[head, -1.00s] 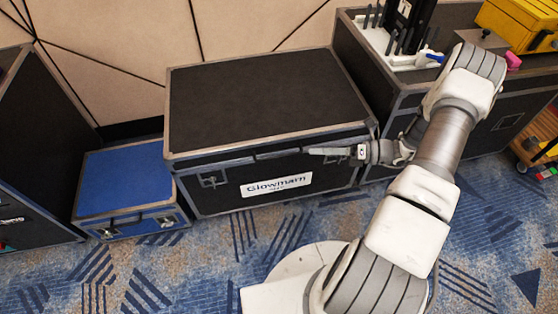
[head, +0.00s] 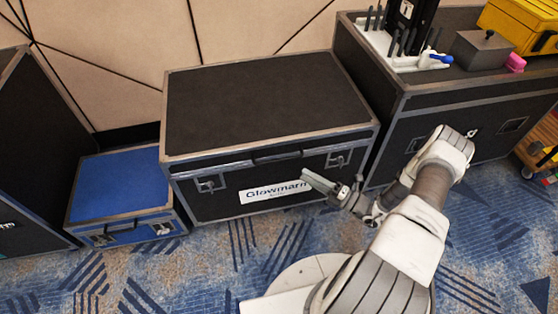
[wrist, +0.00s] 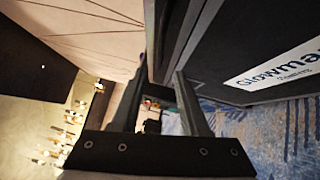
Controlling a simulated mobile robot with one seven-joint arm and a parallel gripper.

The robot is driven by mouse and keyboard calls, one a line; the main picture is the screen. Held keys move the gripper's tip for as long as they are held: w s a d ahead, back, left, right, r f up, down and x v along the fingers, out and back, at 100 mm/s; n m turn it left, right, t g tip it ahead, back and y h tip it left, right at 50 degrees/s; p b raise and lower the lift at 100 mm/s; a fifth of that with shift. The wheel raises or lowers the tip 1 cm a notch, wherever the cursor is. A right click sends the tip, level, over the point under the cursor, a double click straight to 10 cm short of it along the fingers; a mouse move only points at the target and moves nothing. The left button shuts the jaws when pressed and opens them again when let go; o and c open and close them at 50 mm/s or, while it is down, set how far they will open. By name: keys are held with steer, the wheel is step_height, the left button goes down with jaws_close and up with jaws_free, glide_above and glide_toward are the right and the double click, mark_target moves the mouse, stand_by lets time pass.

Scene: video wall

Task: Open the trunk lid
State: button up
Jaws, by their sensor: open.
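The black trunk (head: 228,185) with metal edges and a white "Glowmarn" label (head: 272,191) stands in the middle of the head view. Its flat trunk lid (head: 265,100) is closed, with a seam along the upper front. One latch (head: 210,184) shows left of the label and another (head: 338,159) to the right. My gripper (head: 308,177) is open and overlaps the label's right end from this view. In the wrist view the open fingers (wrist: 161,76) point toward the trunk's metal edging (wrist: 178,50). I cannot tell whether they touch it.
A low blue case (head: 118,183) stands left of the trunk, beside a tall black case (head: 45,160). A black counter case (head: 450,100) with a yellow toolbox (head: 522,22) stands at right. The panelled wall (head: 250,30) is behind. Patterned carpet (head: 200,265) lies clear in front.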

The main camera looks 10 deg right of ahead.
mark_target(279, 160)
steer(key=b+x, duration=0.1)
steer(key=x, duration=1)
steer(key=shift+w+a, duration=0.15)
jaws_close()
stand_by(0.9)
